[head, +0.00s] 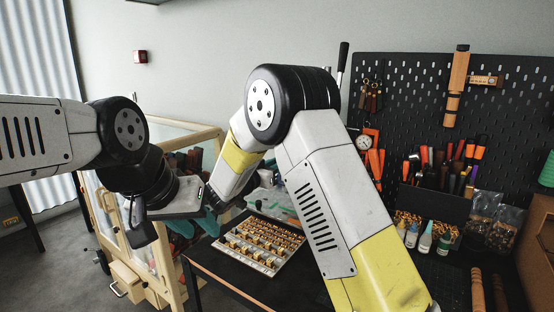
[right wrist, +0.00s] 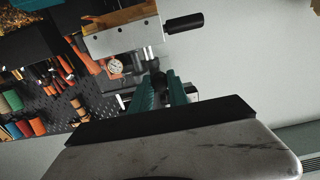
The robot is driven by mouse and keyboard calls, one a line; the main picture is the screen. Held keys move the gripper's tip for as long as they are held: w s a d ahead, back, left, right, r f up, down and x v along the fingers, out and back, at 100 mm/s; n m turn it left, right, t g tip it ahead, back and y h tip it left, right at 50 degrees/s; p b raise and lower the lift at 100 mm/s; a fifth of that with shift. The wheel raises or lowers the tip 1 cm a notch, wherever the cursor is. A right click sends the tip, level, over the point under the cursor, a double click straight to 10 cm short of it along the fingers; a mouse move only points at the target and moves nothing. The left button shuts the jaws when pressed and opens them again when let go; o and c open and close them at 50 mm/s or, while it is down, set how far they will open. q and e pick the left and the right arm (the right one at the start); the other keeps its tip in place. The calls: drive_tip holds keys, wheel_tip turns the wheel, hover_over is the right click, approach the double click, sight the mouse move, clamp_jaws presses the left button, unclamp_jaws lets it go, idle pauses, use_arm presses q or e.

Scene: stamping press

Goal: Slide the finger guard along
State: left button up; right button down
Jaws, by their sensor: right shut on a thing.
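My right gripper (right wrist: 160,80) shows in the right wrist view as two teal fingers. It is shut on a small dark part at the fingertips, which I take to be the finger guard; its outline is mostly hidden. Beyond the tips is a grey metal block (right wrist: 118,39) with a black handle on its right end, seemingly part of the press. In the head view my right arm hides the right gripper and most of the press. A lever with a black grip (head: 343,57) rises behind the elbow. My left gripper (head: 195,224) has teal fingers apart and looks empty.
A tray of small brass pieces (head: 275,263) lies on the dark bench. A black pegboard (head: 410,95) with hung tools stands behind. Bottles (head: 425,242) and tool bins are at the right. A wood-framed cabinet (head: 130,262) stands at the left.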

drive_tip(key=shift+a+f, duration=0.1)
drive_tip(key=shift+f, duration=2.6)
drive_tip(key=c, duration=1.2)
unclamp_jaws()
drive_tip(key=shift+s, duration=0.1)
